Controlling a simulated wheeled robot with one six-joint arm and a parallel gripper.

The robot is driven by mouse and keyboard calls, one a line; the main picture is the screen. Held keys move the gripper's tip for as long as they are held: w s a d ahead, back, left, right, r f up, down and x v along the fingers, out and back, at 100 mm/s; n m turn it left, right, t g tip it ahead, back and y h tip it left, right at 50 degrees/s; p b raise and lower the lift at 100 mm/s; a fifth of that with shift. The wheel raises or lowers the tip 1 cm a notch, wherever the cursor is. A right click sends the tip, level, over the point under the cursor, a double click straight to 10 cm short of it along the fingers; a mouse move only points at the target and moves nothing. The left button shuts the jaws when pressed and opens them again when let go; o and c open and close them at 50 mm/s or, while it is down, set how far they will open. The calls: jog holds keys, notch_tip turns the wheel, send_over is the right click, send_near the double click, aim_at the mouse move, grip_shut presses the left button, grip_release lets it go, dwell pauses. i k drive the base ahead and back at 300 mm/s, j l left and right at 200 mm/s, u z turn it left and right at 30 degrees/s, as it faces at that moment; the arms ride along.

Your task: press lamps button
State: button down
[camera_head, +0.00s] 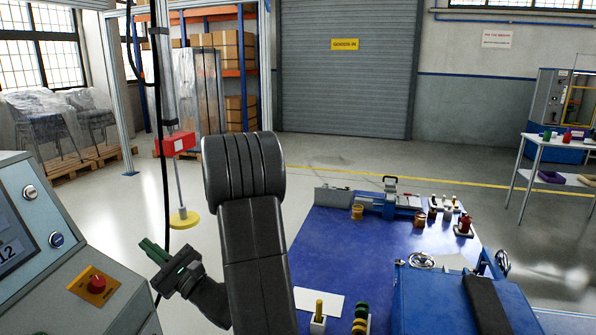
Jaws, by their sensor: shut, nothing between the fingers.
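A grey control console stands at the left edge, with a sloped panel (20,170). It carries a white round button (30,192), a blue round button (57,240) and a red mushroom button (97,283) on a yellow plate. No readable label shows which one is the lamps button. My gripper (153,249), with green fingers, is shut and empty. In the picture it is right of the blue button and above right of the red one, apart from the console. My dark arm hides part of the floor and the blue table's left side.
A hanging post with a red block (175,143) and a yellow disc (184,218) stands just behind my gripper; a black cable runs beside it. A blue work table (340,250) with small parts fills the right. Open floor lies beyond.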

aim_at(31, 192)
jog(key=k+l+u, duration=0.2)
jog(key=l, duration=0.25)
jog(key=i+u, duration=0.1)
jog(key=u, duration=0.95)
